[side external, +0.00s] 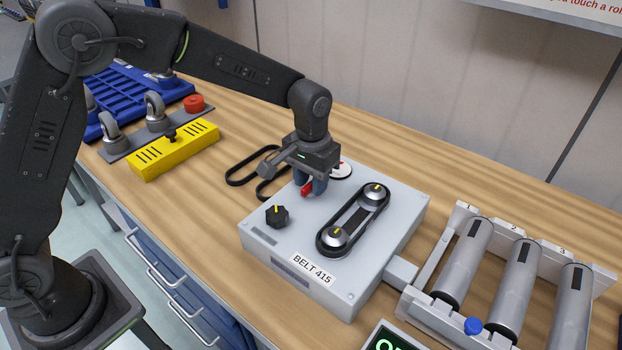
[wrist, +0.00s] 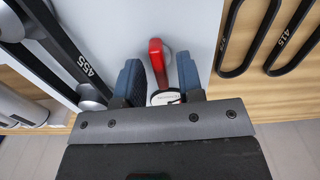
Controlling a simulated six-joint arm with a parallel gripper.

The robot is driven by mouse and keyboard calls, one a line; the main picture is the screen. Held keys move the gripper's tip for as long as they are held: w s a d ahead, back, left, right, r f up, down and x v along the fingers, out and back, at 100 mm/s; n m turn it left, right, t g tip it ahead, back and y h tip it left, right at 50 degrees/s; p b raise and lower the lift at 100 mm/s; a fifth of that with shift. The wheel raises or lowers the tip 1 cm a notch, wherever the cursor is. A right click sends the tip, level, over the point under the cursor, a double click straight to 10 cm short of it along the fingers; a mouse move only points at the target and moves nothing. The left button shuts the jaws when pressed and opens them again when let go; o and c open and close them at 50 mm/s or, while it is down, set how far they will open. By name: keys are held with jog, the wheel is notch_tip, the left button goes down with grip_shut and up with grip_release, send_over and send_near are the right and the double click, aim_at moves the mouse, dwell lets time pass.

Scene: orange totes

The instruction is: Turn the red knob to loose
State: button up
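The red knob (side external: 306,190) is on the top of a grey box (side external: 400,222), partly hidden by my gripper in the side view. In the wrist view the red knob (wrist: 156,55) is a lever-like handle lying between my two blue fingertips. My gripper (side external: 312,184) is low over the box, fingers pointing down. A pale dial (side external: 342,170) with red marking is partly hidden behind my gripper. The lettering is unreadable.
A black knob (side external: 277,216) and a belt on two pulleys (side external: 353,218) share the box top. Loose black belts (side external: 250,168) lie behind the box. A roller rack (side external: 515,275) stands right.

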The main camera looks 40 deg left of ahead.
aim_at(309, 183)
jog(key=shift+r, duration=6.95)
jog(key=s+a+r+t, duration=0.2)
jog(key=s+a+r, duration=0.15)
jog(key=s, duration=0.35)
jog(key=s+a+r+t, duration=0.1)
jog(key=s+a+r, duration=0.1)
jog(key=s+a, duration=0.35)
jog(key=s+f+t, duration=0.1)
jog(key=s, duration=0.3)
jog(key=s+a+f, duration=0.1)
jog(key=s+f, duration=0.1)
jog(key=s, duration=0.2)
jog(key=s+a+f+t, duration=0.1)
jog(key=s, duration=0.3)
jog(key=shift+s+a+f+t, duration=0.1)
jog(key=shift+f+t, duration=0.2)
